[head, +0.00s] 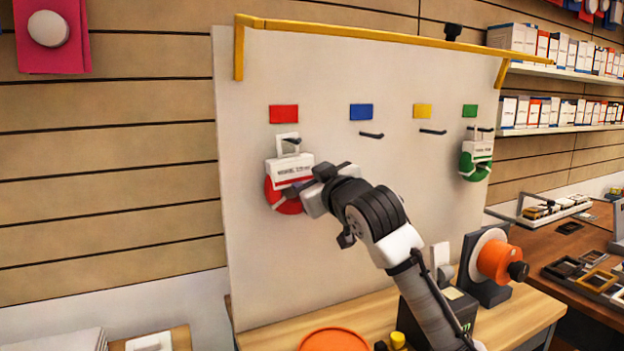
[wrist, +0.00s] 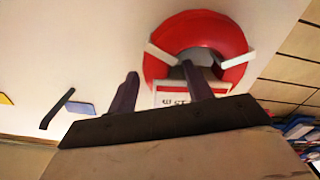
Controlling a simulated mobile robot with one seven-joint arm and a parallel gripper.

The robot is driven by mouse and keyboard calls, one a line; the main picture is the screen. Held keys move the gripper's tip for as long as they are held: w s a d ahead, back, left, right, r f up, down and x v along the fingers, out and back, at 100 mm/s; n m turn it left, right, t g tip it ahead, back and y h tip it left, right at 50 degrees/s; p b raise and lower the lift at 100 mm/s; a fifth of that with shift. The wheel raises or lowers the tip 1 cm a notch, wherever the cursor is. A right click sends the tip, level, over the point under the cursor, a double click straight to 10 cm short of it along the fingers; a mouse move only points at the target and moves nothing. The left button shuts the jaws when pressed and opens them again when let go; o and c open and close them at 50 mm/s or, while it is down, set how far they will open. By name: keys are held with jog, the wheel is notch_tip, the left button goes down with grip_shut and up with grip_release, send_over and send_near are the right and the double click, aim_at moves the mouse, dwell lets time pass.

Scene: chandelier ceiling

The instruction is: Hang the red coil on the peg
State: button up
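The red coil (head: 284,203) is at the left of the white board, below the red tag (head: 283,114). Its white card (head: 289,170) has a slotted top, and the dark peg (head: 291,140) under the red tag shows at that slot. The coil appears to hang there, upright. My gripper (head: 307,184) is at the coil's right side, partly covering it. In the wrist view the fingers (wrist: 161,74) are apart; one overlaps the red coil (wrist: 231,38) and its card, the other is over bare board. Contact cannot be told.
Pegs under the blue (head: 361,111) and yellow (head: 423,111) tags are bare. A green coil (head: 467,163) hangs under the green tag. A yellow rail (head: 370,33) crosses the board's top. An orange spool (head: 496,259) and an orange disc (head: 335,340) are on the bench below.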

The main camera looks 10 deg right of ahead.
jog(key=shift+f, duration=0.1)
jog(key=s+d+b, duration=0.2)
jog(key=s+b, duration=0.1)
jog(key=s, duration=1)
jog(key=shift+s+d, duration=0.35)
